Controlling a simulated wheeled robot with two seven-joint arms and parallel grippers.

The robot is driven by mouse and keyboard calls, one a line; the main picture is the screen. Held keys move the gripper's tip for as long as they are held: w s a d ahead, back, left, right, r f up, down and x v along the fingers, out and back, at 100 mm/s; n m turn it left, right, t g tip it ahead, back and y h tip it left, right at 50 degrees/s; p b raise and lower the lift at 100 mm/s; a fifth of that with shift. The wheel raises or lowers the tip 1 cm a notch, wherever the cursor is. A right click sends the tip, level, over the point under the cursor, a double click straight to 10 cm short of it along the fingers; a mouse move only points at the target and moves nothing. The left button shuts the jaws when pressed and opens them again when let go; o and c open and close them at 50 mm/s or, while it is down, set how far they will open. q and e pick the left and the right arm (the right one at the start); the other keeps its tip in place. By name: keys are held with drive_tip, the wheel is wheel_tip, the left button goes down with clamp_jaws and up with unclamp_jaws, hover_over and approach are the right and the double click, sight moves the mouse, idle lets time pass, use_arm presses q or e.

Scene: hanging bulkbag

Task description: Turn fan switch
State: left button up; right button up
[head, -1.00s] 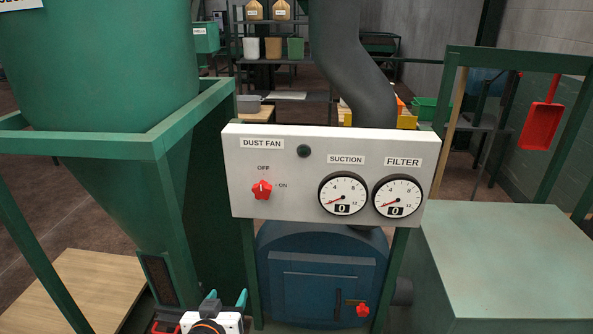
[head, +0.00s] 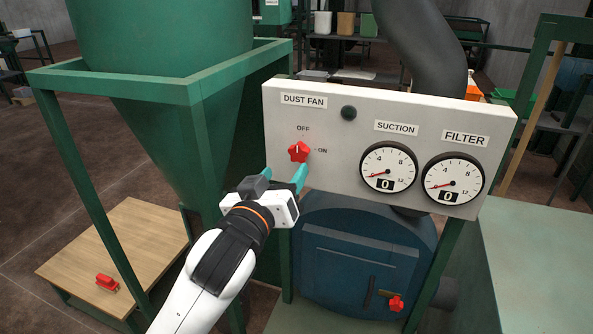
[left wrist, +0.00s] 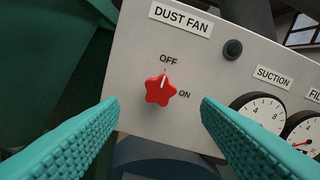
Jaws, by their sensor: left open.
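The red star-shaped fan switch (head: 299,151) sits on the white panel (head: 235,0) under the DUST FAN label. In the left wrist view the fan switch (left wrist: 160,89) has its white mark pointing up at OFF; ON is to its right. My left gripper (head: 285,177) is open with teal fingers, just in front of and below the switch in the head view. In the left wrist view its fingers (left wrist: 160,125) stand wide apart, left and right of the switch, with gaps and no visible touch. My right gripper is not in view.
Two gauges, suction (head: 388,168) and filter (head: 452,180), both read 0. A dark round lamp (head: 348,112) is above. A green hopper frame (head: 190,92) stands close on the left. A blue drum (head: 365,250) with a red knob (head: 396,303) is below the panel.

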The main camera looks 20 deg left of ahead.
sight(297, 153)
use_arm(q)
drive_tip(key=w+p, duration=0.1)
drive_tip(key=w, duration=0.6)
drive_tip(key=shift+w+r, duration=0.15)
drive_tip(key=shift+w, duration=0.2)
drive_tip(key=shift+c, duration=0.6)
drive_tip(key=c, duration=0.9)
